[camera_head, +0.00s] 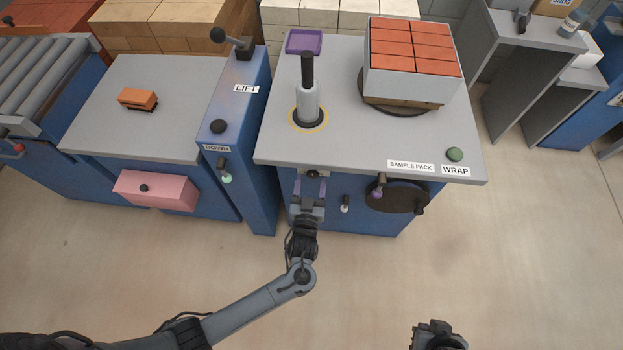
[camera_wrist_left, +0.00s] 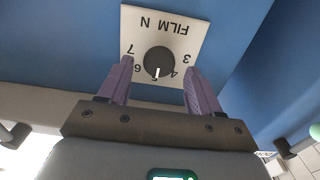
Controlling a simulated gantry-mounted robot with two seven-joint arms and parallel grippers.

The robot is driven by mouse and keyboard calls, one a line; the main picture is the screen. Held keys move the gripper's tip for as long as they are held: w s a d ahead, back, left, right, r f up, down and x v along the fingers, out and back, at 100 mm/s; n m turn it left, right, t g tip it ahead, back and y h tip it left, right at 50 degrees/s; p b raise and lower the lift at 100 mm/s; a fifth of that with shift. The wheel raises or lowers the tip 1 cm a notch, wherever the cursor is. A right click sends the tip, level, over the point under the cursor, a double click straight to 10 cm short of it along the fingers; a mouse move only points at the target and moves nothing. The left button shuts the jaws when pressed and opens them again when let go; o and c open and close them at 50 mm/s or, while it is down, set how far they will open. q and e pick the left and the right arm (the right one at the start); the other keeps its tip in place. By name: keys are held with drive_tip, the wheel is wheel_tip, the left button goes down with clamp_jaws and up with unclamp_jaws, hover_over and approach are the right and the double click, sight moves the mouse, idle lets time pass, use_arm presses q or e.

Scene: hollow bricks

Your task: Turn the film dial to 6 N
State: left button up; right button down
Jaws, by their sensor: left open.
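The film dial (camera_wrist_left: 159,61) is a round black knob on a white plate (camera_wrist_left: 181,20) marked FILM N, upside down in the left wrist view. Its white pointer stands at 5; the 6 is beside it on the left. In the head view the dial (camera_head: 313,174) is on the blue front under the right-hand counter. My left gripper (camera_head: 310,185) is open in front of it. In the wrist view the purple fingers (camera_wrist_left: 158,68) lie either side of the knob, apart from it. My right gripper (camera_head: 437,335) shows only partly at the bottom edge.
Right of the dial are a small white-tipped lever (camera_head: 345,208), a purple-tipped lever (camera_head: 378,192) and a dark round disc (camera_head: 395,197). The blue LIFT cabinet (camera_head: 238,130) stands to the left. A grey film post (camera_head: 308,100) stands on the counter (camera_head: 350,140). The floor in front is clear.

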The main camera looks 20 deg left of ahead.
use_arm(q)
drive_tip(key=shift+w, duration=0.75)
drive_tip(key=shift+w+a, duration=0.2)
drive_tip(key=shift+a, duration=0.05)
drive_tip(key=shift+c, duration=0.3)
drive_tip(key=c, duration=1)
